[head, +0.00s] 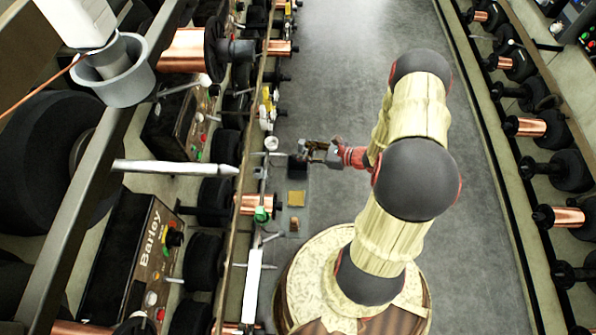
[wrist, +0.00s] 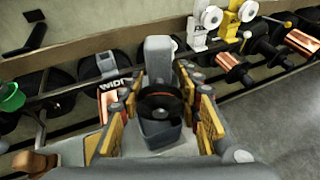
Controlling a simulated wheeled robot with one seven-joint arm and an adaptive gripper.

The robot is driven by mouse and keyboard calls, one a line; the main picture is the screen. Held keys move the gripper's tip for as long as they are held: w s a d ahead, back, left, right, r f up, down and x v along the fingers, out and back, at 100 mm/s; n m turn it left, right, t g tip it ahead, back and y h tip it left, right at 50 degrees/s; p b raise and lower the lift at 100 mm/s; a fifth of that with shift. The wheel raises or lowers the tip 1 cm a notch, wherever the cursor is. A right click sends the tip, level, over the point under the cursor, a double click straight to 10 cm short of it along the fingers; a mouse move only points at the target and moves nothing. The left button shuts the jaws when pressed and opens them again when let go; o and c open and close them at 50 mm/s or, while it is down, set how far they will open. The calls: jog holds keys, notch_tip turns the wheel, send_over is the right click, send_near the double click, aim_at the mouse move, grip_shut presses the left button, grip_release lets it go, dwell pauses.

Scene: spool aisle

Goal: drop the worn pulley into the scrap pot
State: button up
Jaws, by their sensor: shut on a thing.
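My gripper (wrist: 160,108) is shut on the worn pulley (wrist: 160,91), a dark ring-shaped wheel with a brownish middle, held between its yellow-padded fingers in the wrist view. The dark grey scrap pot (wrist: 160,134) shows just beyond and below the pulley, between the fingers. The pulley appears above the pot's opening, but the gap between them cannot be judged. In the head view my gripper (head: 319,152) is beside the dark pot (head: 297,171), slightly up and right of it. The pulley is too small to make out clearly there.
A tan pad (head: 296,198) and a small brown block (head: 294,223) lie below the pot on a grey surface. Racks of copper spools (head: 257,204) line the left, with a green item (head: 262,214) at the edge. The grey aisle floor (head: 340,60) is clear.

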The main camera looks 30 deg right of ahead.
jog(key=shift+f, duration=0.2)
jog(key=o, duration=1.3)
jog(key=shift+o, duration=0.3)
jog(key=v, duration=1.2)
jog(key=shift+f, duration=0.1)
